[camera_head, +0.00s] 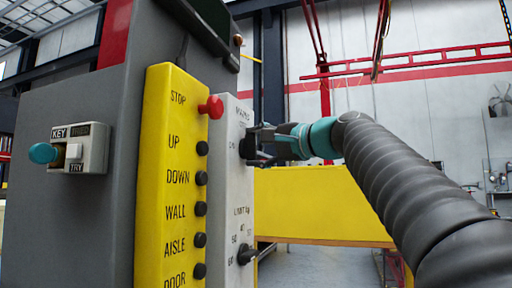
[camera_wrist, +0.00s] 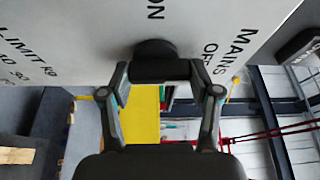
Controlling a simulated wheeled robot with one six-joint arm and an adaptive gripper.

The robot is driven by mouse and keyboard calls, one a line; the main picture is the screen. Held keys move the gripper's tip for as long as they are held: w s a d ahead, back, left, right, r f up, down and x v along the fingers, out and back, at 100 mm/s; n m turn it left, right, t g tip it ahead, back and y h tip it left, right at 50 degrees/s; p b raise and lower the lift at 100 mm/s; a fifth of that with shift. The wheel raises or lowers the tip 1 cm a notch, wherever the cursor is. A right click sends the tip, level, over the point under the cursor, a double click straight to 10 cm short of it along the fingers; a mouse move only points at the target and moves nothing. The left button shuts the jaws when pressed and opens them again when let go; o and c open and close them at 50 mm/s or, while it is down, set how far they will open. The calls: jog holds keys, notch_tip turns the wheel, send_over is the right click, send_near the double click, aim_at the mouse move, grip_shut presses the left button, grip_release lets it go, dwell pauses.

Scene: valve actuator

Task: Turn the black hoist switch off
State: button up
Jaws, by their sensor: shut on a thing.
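The black hoist switch (camera_head: 246,147) is on the white panel, beside the MAINS lettering. In the wrist view its round base (camera_wrist: 155,47) meets the panel, and its black handle (camera_wrist: 160,70) spans the gap between my fingertips. My gripper (camera_head: 260,145) is shut on this handle, with one finger at each end of it. In the wrist view my gripper (camera_wrist: 161,76) shows the ON lettering beyond the switch and the OFF lettering to its right. My fingers hide part of the switch in the head view, so its exact setting is hard to tell.
A yellow button box (camera_head: 165,225) with a red stop button (camera_head: 211,107) stands left of the panel. A second black switch (camera_head: 247,253) sits lower on the panel. A key switch (camera_head: 80,149) is at far left. A yellow barrier (camera_head: 320,205) stands behind.

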jog(key=o, duration=1.1)
jog(key=shift+o, duration=0.2)
jog(key=v, duration=1.2)
